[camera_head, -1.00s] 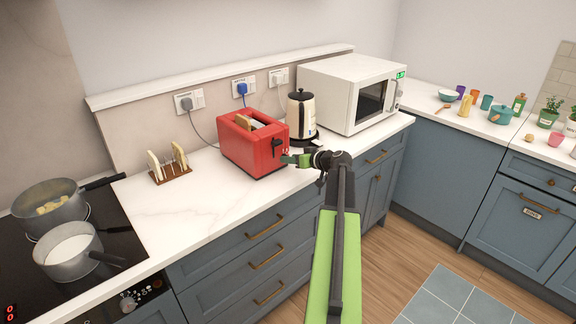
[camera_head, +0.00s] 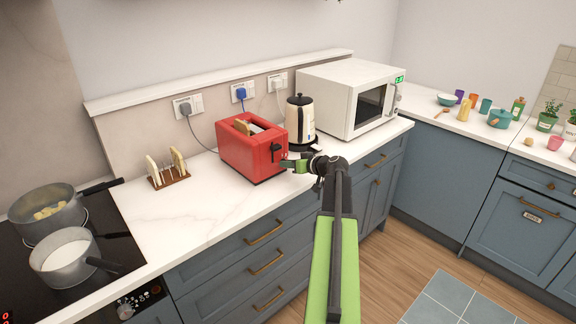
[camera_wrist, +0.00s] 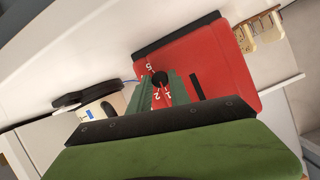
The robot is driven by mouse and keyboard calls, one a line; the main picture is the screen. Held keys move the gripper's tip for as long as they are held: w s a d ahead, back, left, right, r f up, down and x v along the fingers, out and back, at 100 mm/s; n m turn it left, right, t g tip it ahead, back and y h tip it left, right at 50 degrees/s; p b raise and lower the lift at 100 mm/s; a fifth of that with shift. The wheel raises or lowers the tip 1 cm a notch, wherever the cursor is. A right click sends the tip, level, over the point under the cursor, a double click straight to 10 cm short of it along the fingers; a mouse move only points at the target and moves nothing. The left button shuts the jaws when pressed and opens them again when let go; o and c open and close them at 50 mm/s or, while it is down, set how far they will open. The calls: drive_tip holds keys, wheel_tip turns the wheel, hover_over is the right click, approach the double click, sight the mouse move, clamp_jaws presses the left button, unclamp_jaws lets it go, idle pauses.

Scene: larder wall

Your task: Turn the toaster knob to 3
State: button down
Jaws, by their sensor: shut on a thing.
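The red toaster (camera_head: 250,152) stands on the white counter with bread in its slot. It also shows in the wrist view (camera_wrist: 205,60), seen tilted. Its black knob (camera_wrist: 159,79) is on the end face, with white numerals around it; 5, 2 and 1 are legible. My gripper (camera_head: 288,164) is at the toaster's right end. In the wrist view my gripper's green fingers (camera_wrist: 160,92) are shut on the knob and hide part of the dial. I cannot tell which number the knob points to. A dark lever slot shows beside the dial.
A cream kettle (camera_head: 300,118) stands close behind the toaster's right end, with a white microwave (camera_head: 340,95) beyond it. A toast rack (camera_head: 170,178) stands to the left. Pans (camera_head: 65,258) sit on the hob. The counter in front of the toaster is clear.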

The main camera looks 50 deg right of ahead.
drive_tip(key=shift+w+d, duration=0.1)
drive_tip(key=shift+d+m+t+y+b, duration=0.25)
drive_tip(key=shift+m+y+b, duration=0.45)
drive_tip(key=shift+m, duration=0.5)
drive_tip(key=m+y+b, duration=0.2)
drive_tip(key=m, duration=0.1)
drive_tip(key=shift+d+f+t, duration=0.1)
drive_tip(key=shift+f+t, duration=0.1)
drive_tip(key=shift+t, duration=0.15)
drive_tip(key=m+b, duration=0.1)
drive_tip(key=m+t+y+b, duration=0.1)
drive_tip(key=m+b, duration=0.1)
drive_tip(key=shift+d+f+m+y, duration=0.1)
drive_tip(key=shift+f+m+y, duration=0.05)
drive_tip(key=shift+m+y, duration=0.15)
drive_tip(key=shift+m+t+y+b, duration=0.3)
drive_tip(key=shift+m+t+b, duration=0.2)
drive_tip(key=shift+m+b, duration=0.8)
